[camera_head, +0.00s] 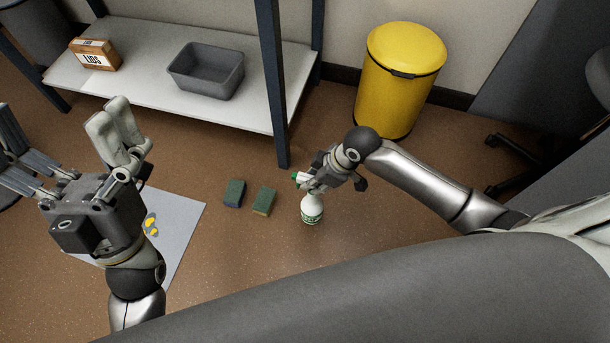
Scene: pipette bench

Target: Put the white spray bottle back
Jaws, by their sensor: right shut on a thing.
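The white spray bottle (311,209) has a green-and-white label and a green part at its head (297,176). It is upright, low over or on the brown floor; I cannot tell whether its base touches. My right gripper (320,180) is shut on its upper part and hides much of the head. My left gripper (62,135) is raised at the left, closer to the camera, with its fingers spread wide and nothing between them.
Two sponges, one dark blue (234,193) and one green-topped (264,201), lie left of the bottle. A pale sheet (185,220) with yellow marks lies partly under my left gripper's view. A shelf (140,88) holds a LIDS box (95,54) and grey tub (206,70). A yellow bin (400,80) stands behind.

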